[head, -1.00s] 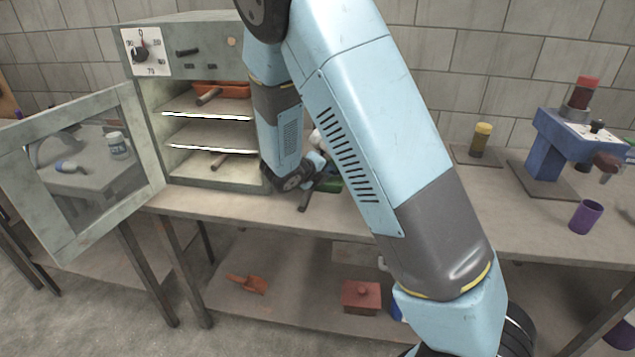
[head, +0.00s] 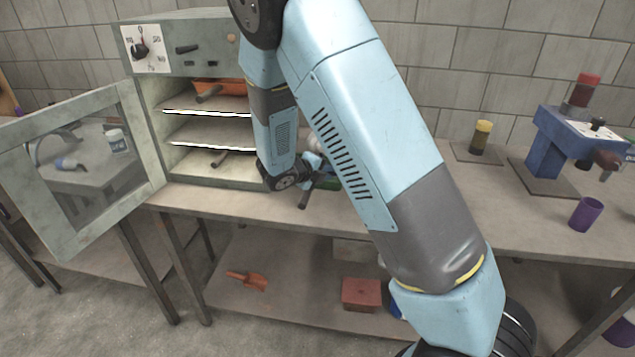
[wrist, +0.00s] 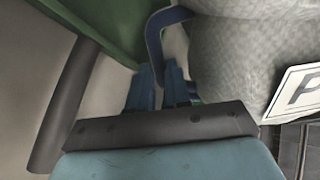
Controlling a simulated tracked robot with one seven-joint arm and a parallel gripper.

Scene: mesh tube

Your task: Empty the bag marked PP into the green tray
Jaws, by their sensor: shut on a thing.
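A pale grey mesh bag (wrist: 225,60) fills the right of the wrist view. Its white label (wrist: 297,95) shows a letter P and is cut off by the frame edge. My gripper (wrist: 160,85) is shut on the bag's blue strap (wrist: 155,40), beside the bag body. The green tray (wrist: 110,22) is at the upper left of the wrist view, with a dark handle (wrist: 70,105) sticking out. In the head view a bit of the green tray (head: 328,184) shows on the bench. My arm hides most of the bag and gripper there.
An oven (head: 200,120) with its door (head: 75,165) open stands at the left. A blue machine (head: 565,140), a purple cup (head: 586,213) and a yellow-topped jar (head: 480,138) are at the right. A red box (head: 361,294) and an orange scoop (head: 247,280) lie on the lower shelf.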

